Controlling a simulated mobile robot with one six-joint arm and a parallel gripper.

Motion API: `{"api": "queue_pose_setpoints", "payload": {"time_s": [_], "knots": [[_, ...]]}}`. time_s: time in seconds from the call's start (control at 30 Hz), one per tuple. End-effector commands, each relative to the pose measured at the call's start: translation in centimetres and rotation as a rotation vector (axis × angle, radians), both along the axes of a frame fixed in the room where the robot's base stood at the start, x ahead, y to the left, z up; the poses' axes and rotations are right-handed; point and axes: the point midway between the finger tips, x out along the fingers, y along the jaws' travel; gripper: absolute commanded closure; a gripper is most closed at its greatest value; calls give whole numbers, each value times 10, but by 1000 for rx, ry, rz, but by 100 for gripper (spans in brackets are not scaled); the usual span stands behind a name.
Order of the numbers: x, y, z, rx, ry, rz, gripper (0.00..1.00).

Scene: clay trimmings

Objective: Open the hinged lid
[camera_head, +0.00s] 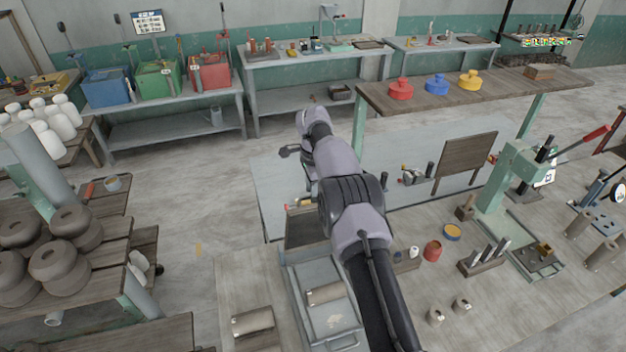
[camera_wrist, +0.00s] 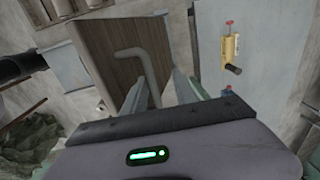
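In the wrist view a brown wood-grained panel (camera_wrist: 108,62) with a pale bent bar (camera_wrist: 146,62) across it lies ahead of my gripper (camera_wrist: 168,85). The two pale fingers are apart, so it is open. The bar runs between them as seen; I cannot tell whether they touch it. In the head view a brown panel (camera_head: 306,228), perhaps the same one, lies beside my arm, which hides the gripper. I cannot tell which surface is the hinged lid.
A yellow tool (camera_wrist: 231,46) with a red end lies beside the panel. A red jar (camera_head: 432,250) and a green press (camera_head: 495,190) stand to the right.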

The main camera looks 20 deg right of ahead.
Motion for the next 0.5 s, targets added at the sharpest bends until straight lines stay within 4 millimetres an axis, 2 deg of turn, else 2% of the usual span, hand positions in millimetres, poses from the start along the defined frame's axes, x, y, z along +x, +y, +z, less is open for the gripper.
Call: {"api": "queue_pose_setpoints", "payload": {"time_s": [0.17, 0.4, 0.5], "knots": [[-1, 0, 40, -1, -6, 0, 67], [-7, -1, 122, 0, -3, -2, 67], [-9, -1, 148, 0, -3, -2, 67]]}}
